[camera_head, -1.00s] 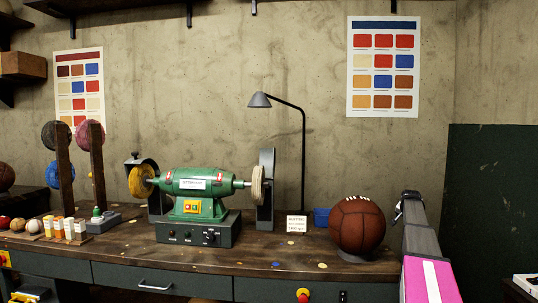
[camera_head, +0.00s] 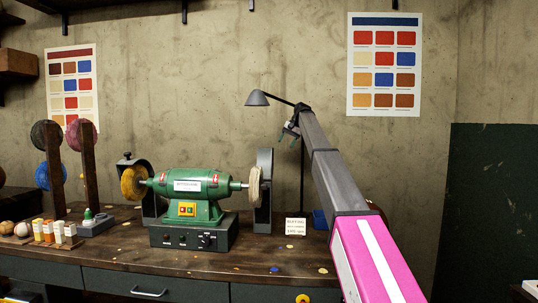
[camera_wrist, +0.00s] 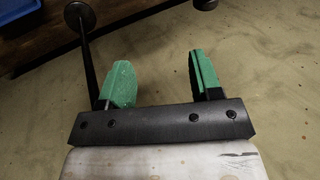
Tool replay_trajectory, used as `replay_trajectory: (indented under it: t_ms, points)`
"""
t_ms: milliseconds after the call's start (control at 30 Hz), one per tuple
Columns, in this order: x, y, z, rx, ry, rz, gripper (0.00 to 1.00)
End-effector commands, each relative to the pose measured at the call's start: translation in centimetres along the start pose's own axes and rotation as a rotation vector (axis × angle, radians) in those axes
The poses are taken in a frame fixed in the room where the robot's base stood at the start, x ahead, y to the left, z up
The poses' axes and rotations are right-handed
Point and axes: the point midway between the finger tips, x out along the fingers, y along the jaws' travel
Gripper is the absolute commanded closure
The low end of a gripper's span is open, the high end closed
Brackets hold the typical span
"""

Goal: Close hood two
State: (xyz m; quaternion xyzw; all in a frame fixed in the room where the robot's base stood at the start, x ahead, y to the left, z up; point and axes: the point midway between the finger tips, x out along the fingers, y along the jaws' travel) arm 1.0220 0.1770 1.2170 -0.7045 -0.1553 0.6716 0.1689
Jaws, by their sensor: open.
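A green bench grinder (camera_head: 188,186) stands on the bench with a wheel at each end. The right dark hood (camera_head: 264,185) stands upright behind the pale right wheel (camera_head: 254,188), clear of its front. The left dark hood (camera_head: 150,195) stands up behind the yellow left wheel (camera_head: 131,183). No number shows on either hood. My gripper (camera_head: 290,130) is in the air above and right of the right hood, near the lamp. In the wrist view its two green fingers (camera_wrist: 163,78) are apart with nothing between them.
A desk lamp (camera_head: 270,97) reaches over beside my gripper; a thin post with a round end (camera_wrist: 90,55) is close to the left finger. A blue bin (camera_head: 320,219) and small sign (camera_head: 296,227) sit right of the grinder. My arm mostly hides the ball.

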Motion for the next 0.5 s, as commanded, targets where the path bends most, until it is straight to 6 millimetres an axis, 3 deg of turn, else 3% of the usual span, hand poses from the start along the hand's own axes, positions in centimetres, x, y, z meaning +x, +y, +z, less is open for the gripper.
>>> replay_trajectory:
  t_ms: [33,167,500]
  points:
    - [-0.5,-2.6,0.1,-0.029,-0.029,-0.008,0.41]
    - [-0.9,-5.8,1.0,-0.070,-0.076,-0.018,0.41]
    - [0.9,-6.3,1.6,-0.079,-0.087,-0.021,0.41]
